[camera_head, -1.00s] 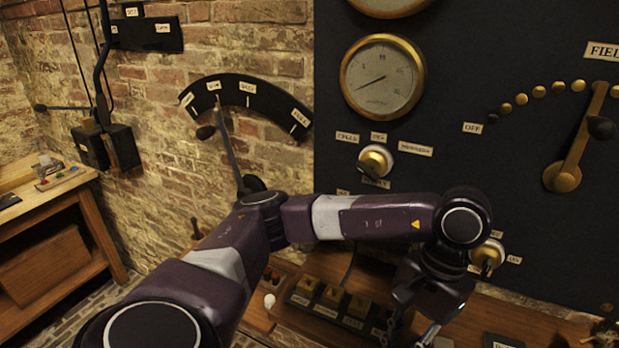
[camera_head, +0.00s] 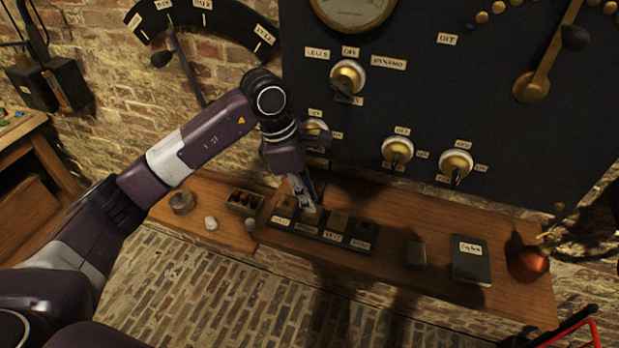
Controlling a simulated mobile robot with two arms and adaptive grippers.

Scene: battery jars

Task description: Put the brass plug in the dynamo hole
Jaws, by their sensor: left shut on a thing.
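The plug block (camera_head: 345,248) is a dark strip on the wooden bench, with several square brass-toned contacts in a row and a white label before each. The labels are too small to read surely, so I cannot tell which hole is the dynamo one. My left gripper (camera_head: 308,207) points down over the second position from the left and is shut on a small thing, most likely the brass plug. The plug is mostly hidden by the fingers. I cannot tell whether it is in a hole or just above. My right gripper is not in view.
On the bench (camera_head: 400,287) stand a small box with red pieces (camera_head: 244,201), white knobs (camera_head: 211,223), a round tin (camera_head: 181,202), a dark notebook (camera_head: 471,260) and a red-orange round object (camera_head: 527,262). The black panel (camera_head: 420,100) with brass switches rises behind.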

